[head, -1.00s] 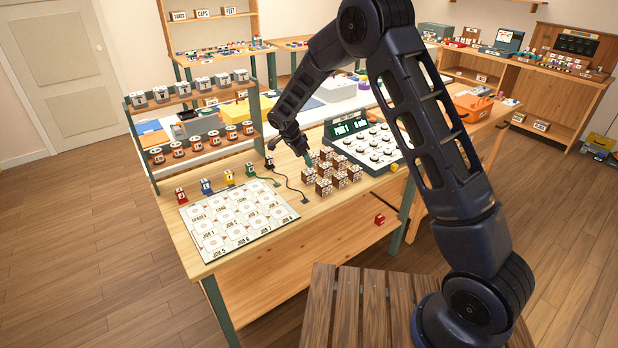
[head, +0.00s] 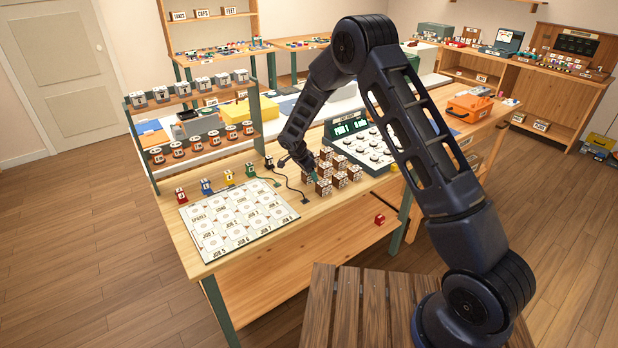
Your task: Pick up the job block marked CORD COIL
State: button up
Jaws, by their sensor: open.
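Several brown job blocks with pale marked tops (head: 340,181) stand in a cluster on the wooden bench. Their markings are too small to read, so I cannot tell which one is CORD COIL. My gripper (head: 311,174) is open at the left side of the cluster, pointing down close to the blocks. It partly hides the blocks at the back left. I cannot tell whether a block is between its fingers.
A dial panel (head: 368,146) with a display stands right behind the blocks. A white job mat (head: 238,222) lies to the left, with small coloured blocks (head: 206,186) along its back edge. Dark cords lie between.

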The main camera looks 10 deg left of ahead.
jog(key=shift+c, duration=0.3)
jog(key=c, duration=1)
